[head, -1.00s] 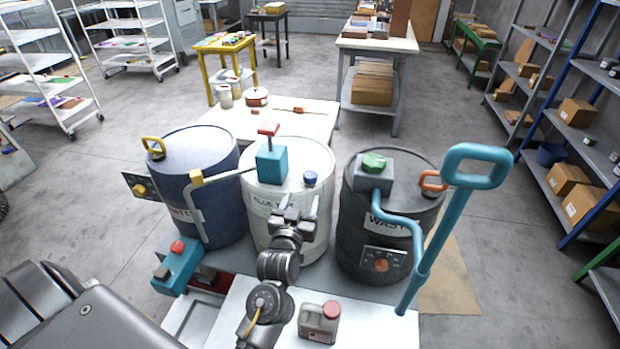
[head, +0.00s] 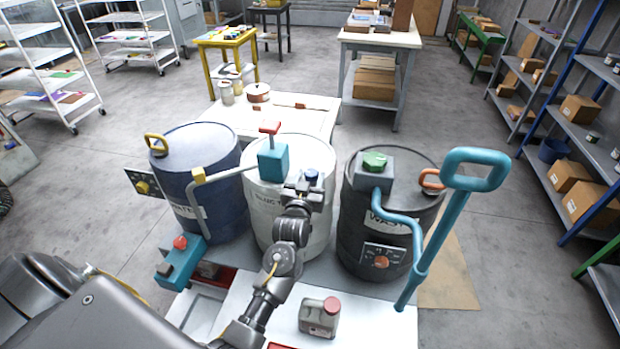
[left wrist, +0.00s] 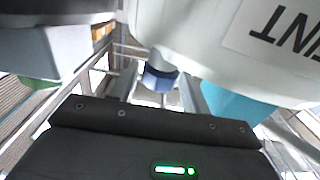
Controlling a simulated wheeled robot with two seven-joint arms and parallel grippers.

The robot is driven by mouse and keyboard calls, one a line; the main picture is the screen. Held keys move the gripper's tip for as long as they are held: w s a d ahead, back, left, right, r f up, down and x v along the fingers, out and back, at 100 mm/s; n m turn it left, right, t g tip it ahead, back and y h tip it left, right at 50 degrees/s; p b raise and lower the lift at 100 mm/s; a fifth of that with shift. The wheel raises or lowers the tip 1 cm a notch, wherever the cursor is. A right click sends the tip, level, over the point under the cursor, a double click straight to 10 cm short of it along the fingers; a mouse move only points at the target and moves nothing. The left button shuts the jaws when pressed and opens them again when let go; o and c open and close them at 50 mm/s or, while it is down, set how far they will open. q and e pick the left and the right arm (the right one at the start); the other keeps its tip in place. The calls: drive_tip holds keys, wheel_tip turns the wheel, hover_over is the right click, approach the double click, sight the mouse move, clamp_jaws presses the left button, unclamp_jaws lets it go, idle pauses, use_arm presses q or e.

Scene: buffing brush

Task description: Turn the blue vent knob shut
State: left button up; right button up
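The blue vent knob (head: 312,176) sits on the lid of the white middle drum (head: 265,212), at the right of the teal pump head (head: 273,162). My left gripper (head: 304,186) is at the near side of the knob and partly covers it in the head view. In the left wrist view the knob (left wrist: 160,79) shows between the two spread fingers of the open gripper (left wrist: 155,92), with gaps on both sides. I cannot tell how far the fingertips reach past it. My right gripper is not in view.
A blue drum (head: 222,215) stands left and a black drum (head: 378,240) right, with a teal handle (head: 440,230) rising beside it. The teal pump head stands close to the knob. A small jug (head: 319,318) with a red cap stands in front.

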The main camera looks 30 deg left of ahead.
use_arm(q)
drive_tip(key=c, duration=0.6)
drive_tip(key=shift+c, duration=0.2)
drive_tip(key=shift+a+h, duration=0.1)
drive_tip(key=shift+h, duration=0.2)
drive_tip(key=m+h, duration=0.2)
drive_tip(key=h, duration=0.1)
drive_tip(key=shift+a+m+t+p, duration=0.2)
drive_tip(key=shift+m+t+p, duration=0.1)
drive_tip(key=shift+m+p, duration=0.1)
drive_tip(key=shift+a+m+h, duration=0.15)
drive_tip(key=shift+m+h, duration=1.25)
drive_tip(key=shift+h, duration=1.5)
drive_tip(key=o, duration=1)
